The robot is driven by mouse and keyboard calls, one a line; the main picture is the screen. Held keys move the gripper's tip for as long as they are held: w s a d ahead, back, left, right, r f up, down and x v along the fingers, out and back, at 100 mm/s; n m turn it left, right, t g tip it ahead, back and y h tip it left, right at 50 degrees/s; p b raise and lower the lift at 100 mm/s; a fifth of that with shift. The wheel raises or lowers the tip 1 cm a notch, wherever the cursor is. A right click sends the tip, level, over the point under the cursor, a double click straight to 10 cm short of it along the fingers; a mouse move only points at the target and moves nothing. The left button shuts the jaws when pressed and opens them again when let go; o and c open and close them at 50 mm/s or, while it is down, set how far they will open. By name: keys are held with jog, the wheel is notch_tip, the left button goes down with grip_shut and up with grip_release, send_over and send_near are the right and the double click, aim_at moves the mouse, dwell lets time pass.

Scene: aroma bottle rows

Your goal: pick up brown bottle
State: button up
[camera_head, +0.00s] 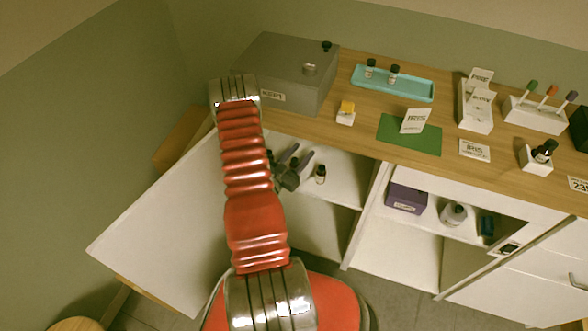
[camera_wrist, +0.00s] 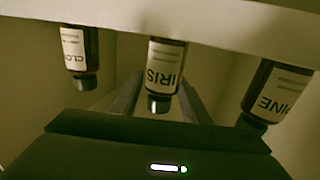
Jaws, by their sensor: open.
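In the wrist view, which looks upside down, three dark brown bottles with white labels and dark caps stand on a white shelf board (camera_wrist: 215,22). The left bottle (camera_wrist: 80,52) reads "CLO", the middle bottle (camera_wrist: 164,72) "IRIS", the right bottle (camera_wrist: 274,92) "PINE". My gripper (camera_wrist: 160,88) is open, its fingers either side of the IRIS bottle in the picture; whether they reach it in depth I cannot tell. In the head view my gripper (camera_head: 298,156) is inside the open cabinet, left of a small dark bottle (camera_head: 320,174); other shelf bottles are hidden there.
The open cabinet door (camera_head: 155,225) stands left of my arm. A divider (camera_head: 366,215) bounds the compartment on the right. The countertop above holds a grey box (camera_head: 285,72) and a teal tray (camera_head: 415,93) with bottles.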

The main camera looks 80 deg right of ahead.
jog(key=shift+c, duration=0.5)
grip_shut()
jog(key=shift+r, duration=0.15)
notch_tip(320, 180, up, 10)
dwell(0.7)
dwell(0.4)
dwell(0.6)
